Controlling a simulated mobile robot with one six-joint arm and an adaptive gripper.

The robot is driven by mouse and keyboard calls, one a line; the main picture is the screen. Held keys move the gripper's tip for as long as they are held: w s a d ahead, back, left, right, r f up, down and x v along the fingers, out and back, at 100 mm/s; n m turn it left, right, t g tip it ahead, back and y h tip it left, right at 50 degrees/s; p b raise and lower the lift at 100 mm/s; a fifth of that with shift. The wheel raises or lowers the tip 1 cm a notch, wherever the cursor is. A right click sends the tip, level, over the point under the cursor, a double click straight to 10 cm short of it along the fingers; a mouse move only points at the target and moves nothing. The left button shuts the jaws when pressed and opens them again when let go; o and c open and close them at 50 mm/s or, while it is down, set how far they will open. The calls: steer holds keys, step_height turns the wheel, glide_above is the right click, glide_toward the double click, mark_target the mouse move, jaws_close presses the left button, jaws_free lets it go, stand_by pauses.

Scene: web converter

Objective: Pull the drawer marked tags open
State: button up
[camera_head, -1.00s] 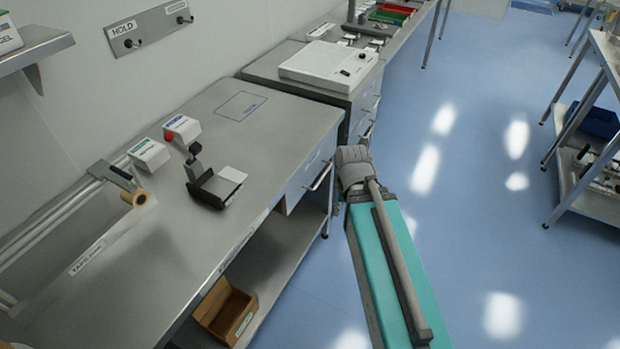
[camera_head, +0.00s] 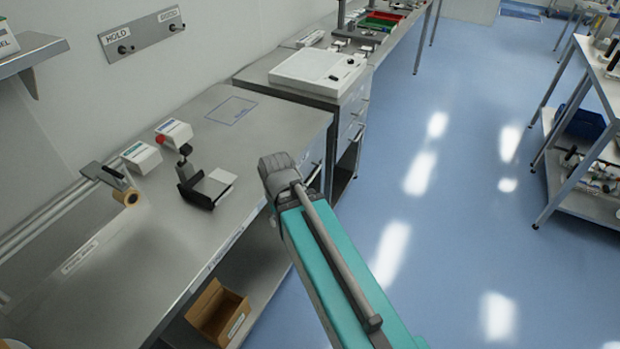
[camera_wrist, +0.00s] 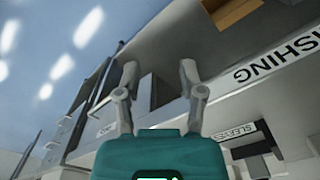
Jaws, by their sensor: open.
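A drawer front (camera_head: 314,160) with a bar handle shows at the far end of the near bench, partly behind my arm. Further drawers (camera_head: 350,128) with bar handles sit in the cabinet beyond. No drawer label is readable in the head view, so I cannot tell which is marked tags. The drawers I can see look shut. My gripper (camera_wrist: 159,72) is open in the wrist view, its two fingers apart with nothing held between them. In the head view my arm's end is at the near bench's front edge and hides the fingers.
The near bench top (camera_head: 110,245) bears a tape roll (camera_head: 126,197), small boxes and a black device (camera_head: 205,187). A cardboard box (camera_head: 218,313) is on the shelf below. Blue floor to the right is clear up to a rack (camera_head: 580,190). A SLEEVES label (camera_wrist: 236,131) shows in the wrist view.

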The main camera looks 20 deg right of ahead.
steer(key=shift+a, duration=0.2)
steer(key=w+d+f+m+t+y+b, duration=0.45)
steer(key=w+d+f+y+b, duration=0.4)
steer(key=b, duration=0.75)
steer(key=w+d+f+m+t+b, duration=0.1)
steer(key=w+d+m+t+b, duration=0.1)
steer(key=d+b, duration=0.2)
steer(key=w+d+f+m+t+y+b, duration=0.1)
steer(key=w+d+f+t+b, duration=0.1)
steer(key=d, duration=0.8)
steer(key=w+d+f+m+t+b, duration=0.2)
steer(key=w+d+t+b, duration=0.1)
steer(key=d+b, duration=0.3)
steer(key=shift+w+d+f+m+t+b, duration=0.15)
steer(key=shift+w+d+m+t+b, duration=0.15)
steer(key=shift+d, duration=0.5)
